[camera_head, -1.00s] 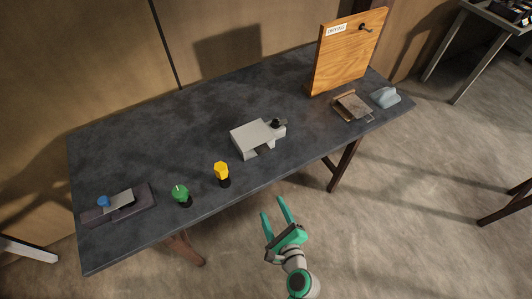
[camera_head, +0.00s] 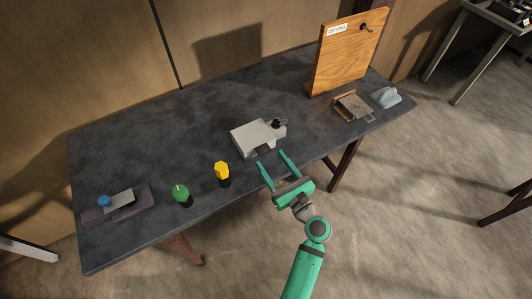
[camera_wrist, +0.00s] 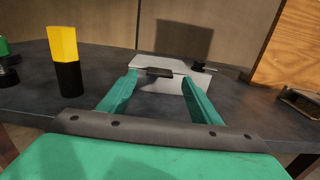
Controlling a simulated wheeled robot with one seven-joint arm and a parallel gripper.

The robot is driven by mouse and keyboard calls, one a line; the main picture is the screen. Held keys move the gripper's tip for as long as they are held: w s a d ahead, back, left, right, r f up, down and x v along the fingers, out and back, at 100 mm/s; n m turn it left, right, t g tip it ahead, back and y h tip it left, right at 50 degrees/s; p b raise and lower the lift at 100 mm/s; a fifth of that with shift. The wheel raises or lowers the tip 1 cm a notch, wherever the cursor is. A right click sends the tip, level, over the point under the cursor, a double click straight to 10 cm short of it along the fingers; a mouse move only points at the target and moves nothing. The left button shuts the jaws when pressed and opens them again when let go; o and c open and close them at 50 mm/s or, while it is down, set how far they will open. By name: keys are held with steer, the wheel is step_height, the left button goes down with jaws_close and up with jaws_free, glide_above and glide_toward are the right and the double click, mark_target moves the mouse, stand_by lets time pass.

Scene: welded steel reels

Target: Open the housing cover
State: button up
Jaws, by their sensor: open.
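The housing is a low light-grey box with a flat cover (camera_head: 256,135) near the middle of the dark table. A dark tab sticks out of its front, and a dark knob (camera_head: 277,123) sits at its right end. The cover looks closed. My gripper (camera_head: 272,158) is open and empty at the table's front edge, just in front of the housing, fingers pointing at it. In the wrist view the housing (camera_wrist: 165,66) lies straight ahead, with the dark tab (camera_wrist: 159,73) between my fingertips in the picture. I cannot tell whether the fingers touch anything.
A yellow knob on a black base (camera_head: 222,172) and a green knob (camera_head: 181,193) stand to the left. A blue-knobbed dark block (camera_head: 118,206) is farther left. A wooden board (camera_head: 346,52), a small tray (camera_head: 352,106) and a grey lump (camera_head: 385,96) are at right.

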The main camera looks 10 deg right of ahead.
mark_target(266, 152)
steer(key=shift+x, duration=2.35)
jaws_close()
steer(key=shift+d+r, duration=0.1)
